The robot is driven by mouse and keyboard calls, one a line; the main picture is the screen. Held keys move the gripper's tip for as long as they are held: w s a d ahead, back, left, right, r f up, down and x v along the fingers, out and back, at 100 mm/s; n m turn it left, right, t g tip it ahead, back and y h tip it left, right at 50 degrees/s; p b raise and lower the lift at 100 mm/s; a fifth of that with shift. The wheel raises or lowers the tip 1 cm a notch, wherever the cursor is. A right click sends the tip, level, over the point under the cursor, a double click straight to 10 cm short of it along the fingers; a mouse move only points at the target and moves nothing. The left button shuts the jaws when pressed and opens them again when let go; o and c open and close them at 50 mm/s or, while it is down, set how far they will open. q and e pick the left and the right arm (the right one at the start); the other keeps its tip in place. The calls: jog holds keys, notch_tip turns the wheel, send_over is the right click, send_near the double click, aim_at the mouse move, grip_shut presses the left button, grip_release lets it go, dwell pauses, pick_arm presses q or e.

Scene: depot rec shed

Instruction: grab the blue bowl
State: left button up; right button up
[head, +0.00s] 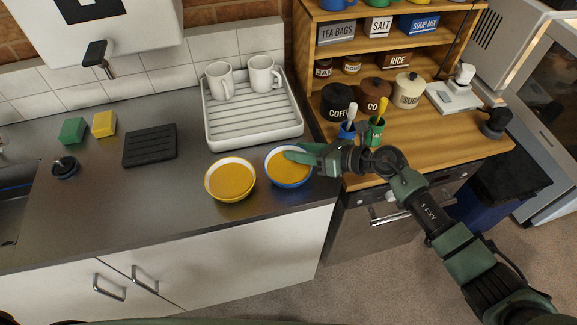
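The blue bowl (289,185) stands on the dark grey counter near its front right corner. Its outside is blue, its rim is pale, and its inside shows orange-yellow. My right gripper (301,154) comes in from the right, with its green fingers at the bowl's right rim. One finger overlaps the rim in the picture; the other is not clearly seen, so I cannot tell whether they are closed on it. My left gripper is not in view.
A yellow bowl (231,196) stands close to the left of the blue one. A white drying rack (250,125) with two mugs is behind them. At right, a wooden shelf unit (440,140) holds canisters and two small cups with spoons, close to my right wrist.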

grip_shut()
jog(key=shift+f, duration=0.1)
jog(key=shift+s+f, duration=0.1)
jog(key=shift+f, duration=0.1)
dwell(1.1)
jog(key=shift+r, duration=0.1)
